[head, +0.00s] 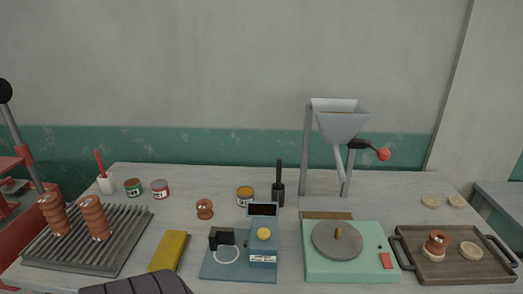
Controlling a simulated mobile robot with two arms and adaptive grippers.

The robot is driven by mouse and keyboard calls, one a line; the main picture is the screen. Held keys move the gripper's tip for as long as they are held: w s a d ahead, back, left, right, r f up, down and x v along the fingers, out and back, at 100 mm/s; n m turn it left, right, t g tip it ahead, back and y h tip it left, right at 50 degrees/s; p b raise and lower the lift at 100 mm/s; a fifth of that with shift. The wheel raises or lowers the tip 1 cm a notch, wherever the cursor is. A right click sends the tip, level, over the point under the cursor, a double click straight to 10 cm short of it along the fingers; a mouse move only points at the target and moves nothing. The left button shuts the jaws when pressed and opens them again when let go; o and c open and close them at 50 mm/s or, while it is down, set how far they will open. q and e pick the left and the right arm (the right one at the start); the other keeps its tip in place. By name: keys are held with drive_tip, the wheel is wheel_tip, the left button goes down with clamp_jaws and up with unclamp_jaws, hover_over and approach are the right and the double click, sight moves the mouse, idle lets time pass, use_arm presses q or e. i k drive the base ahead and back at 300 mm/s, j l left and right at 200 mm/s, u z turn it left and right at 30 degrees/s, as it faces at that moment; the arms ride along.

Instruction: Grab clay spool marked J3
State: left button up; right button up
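Several terracotta clay spools are in the head view. Two stand as tall ridged stacks, the left stack (54,215) and the right stack (94,218), on a grey ribbed rack (125,241) at the left. A single small spool (205,209) stands alone on the table, left of centre. Another spool (437,242) is on a dark wooden tray (470,272) at the right, over a pale disc. No J3 marking can be read on any spool at this size. Neither of my grippers shows.
A blue device (263,246), a mint turntable machine (350,265) and a hopper stand (340,125) fill the table's middle and right. A yellow block (169,251), small tins (133,187) and a white cup (106,184) stand nearby.

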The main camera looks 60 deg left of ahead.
sight(204, 207)
drive_tip(key=u, duration=2.25)
